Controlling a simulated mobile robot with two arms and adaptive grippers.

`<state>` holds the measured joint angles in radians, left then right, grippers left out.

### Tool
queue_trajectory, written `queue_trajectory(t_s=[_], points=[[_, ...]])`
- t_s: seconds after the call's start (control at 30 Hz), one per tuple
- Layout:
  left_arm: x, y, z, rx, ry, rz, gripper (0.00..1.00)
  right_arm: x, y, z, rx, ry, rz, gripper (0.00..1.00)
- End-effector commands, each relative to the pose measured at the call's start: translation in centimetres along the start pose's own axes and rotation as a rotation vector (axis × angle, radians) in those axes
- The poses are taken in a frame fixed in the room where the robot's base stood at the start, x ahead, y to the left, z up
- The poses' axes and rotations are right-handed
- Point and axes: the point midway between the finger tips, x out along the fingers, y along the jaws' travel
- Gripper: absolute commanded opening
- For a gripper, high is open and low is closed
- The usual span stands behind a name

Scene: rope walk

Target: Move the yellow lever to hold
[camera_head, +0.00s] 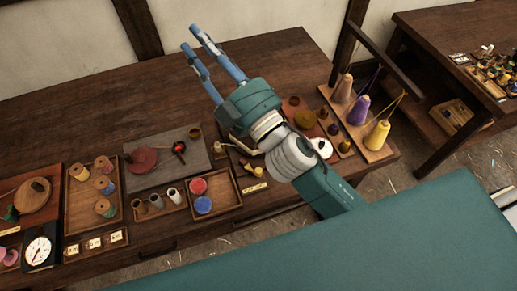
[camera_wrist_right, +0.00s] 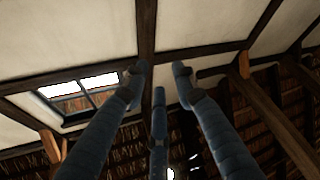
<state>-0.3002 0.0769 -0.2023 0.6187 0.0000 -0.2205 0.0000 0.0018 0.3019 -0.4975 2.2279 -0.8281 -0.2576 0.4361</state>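Small yellow pieces (camera_head: 256,171) sit on a wooden board at the front of the workbench, just left of my right wrist. They are too small to tell whether one is the yellow lever, and no hold mark can be read. My right gripper (camera_head: 190,38) is raised above the back of the bench, its blue fingers pointing up and left, away from these pieces. In the right wrist view its fingers (camera_wrist_right: 158,80) are spread apart with nothing between them, facing the ceiling and a skylight. My left gripper is not in view.
The workbench (camera_head: 90,105) is bare at the back. Along its front are a grey board (camera_head: 205,160) with a red disc and a dark red-tipped knob, a spool tray (camera_head: 69,215), a dial (camera_head: 39,248), and a cone rack (camera_head: 345,128) at right. A second table stands far right.

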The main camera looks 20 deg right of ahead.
Motion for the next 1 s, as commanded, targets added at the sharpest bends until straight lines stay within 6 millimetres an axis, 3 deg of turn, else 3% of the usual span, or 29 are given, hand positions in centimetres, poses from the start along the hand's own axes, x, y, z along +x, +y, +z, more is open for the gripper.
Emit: queue_trajectory(t_s=[0.03, 0.1, 0.2, 0.23, 0.33, 0.4, 0.47, 0.57, 0.6, 0.7, 0.83, 1.0], points=[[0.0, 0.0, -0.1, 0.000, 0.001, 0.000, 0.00, 0.9, -1.8, -3.6, -0.061, 0.139, -0.063, 0.27], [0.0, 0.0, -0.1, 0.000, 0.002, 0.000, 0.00, 0.8, -5.5, -8.2, -0.151, 0.335, -0.183, 0.27], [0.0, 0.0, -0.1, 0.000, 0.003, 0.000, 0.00, -1.6, -12.2, -12.2, -0.300, 0.584, -0.415, 0.27], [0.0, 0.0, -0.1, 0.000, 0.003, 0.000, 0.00, -2.8, -14.4, -12.6, -0.350, 0.646, -0.496, 0.27], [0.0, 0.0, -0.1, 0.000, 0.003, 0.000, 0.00, -7.3, -20.7, -10.9, -0.524, 0.800, -0.797, 0.27], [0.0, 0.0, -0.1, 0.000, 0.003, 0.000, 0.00, -10.7, -23.8, -7.1, -0.656, 0.850, -1.030, 0.27], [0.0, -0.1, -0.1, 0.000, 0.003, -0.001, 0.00, -13.2, -25.1, -2.9, -0.765, 0.850, -1.228, 0.27], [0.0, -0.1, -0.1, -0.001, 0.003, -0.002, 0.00, -16.4, -24.3, 4.9, -0.936, 0.775, -1.534, 0.27], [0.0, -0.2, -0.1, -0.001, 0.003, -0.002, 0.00, -17.3, -23.2, 7.8, -0.998, 0.724, -1.642, 0.27], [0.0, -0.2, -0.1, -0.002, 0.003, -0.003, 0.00, -18.9, -19.4, 14.0, -1.128, 0.565, -1.870, 0.27], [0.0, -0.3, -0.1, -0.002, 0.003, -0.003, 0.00, -19.9, -14.0, 19.0, -1.240, 0.355, -2.068, 0.27], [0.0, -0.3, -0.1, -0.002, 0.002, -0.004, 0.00, -20.4, -9.8, 21.7, -1.306, 0.182, -2.185, 0.27]])
